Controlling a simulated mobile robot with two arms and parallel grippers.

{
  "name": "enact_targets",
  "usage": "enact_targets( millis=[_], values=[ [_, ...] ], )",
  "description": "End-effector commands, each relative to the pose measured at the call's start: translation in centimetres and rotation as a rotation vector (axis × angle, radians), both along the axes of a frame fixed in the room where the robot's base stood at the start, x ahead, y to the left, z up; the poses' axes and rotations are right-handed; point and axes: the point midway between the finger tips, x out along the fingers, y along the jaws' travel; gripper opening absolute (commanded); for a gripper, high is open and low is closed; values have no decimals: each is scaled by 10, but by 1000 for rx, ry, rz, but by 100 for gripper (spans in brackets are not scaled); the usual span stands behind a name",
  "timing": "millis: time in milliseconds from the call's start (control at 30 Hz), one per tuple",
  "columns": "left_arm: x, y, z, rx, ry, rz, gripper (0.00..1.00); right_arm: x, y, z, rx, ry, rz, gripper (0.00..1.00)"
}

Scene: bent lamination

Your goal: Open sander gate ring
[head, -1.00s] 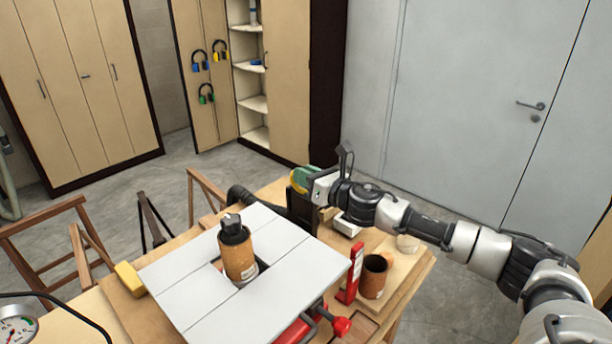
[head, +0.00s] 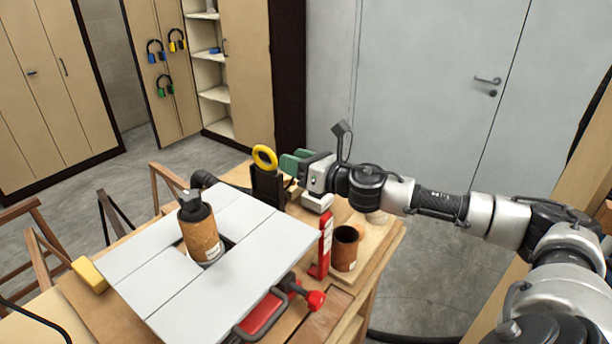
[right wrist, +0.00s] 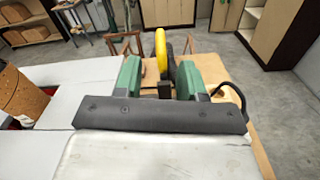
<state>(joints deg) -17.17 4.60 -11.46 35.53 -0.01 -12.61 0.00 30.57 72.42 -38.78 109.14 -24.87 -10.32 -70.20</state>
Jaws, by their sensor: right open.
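The yellow gate ring (head: 265,157) stands upright on top of the black sander gate (head: 268,188), at the back edge of the sander table. My right gripper (head: 291,162), with green fingers, is just to the right of the ring and apart from it. It is open and empty. In the right wrist view the ring (right wrist: 161,48) is seen edge-on, ahead of and between the spread fingers of the right gripper (right wrist: 160,77). The gate's lower part is hidden there by the gripper body. My left gripper is not in view.
A cork-coloured sanding drum (head: 201,235) stands in the grey sander table (head: 255,255). A brown cup (head: 345,248) and a red-and-white upright piece (head: 322,245) stand to the right, below my forearm. A red clamp (head: 265,312) sits at the front.

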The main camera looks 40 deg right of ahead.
Motion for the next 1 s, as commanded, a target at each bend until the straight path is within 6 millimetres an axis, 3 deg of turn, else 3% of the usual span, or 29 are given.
enact_targets(
  millis=[100,300,1000],
  values=[
    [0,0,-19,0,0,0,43,-16,-6,-7,-3,2,-3,40],
    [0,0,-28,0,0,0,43,-28,-9,-2,0,1,0,40],
    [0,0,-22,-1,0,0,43,-30,-9,7,0,-1,2,40]
  ],
)
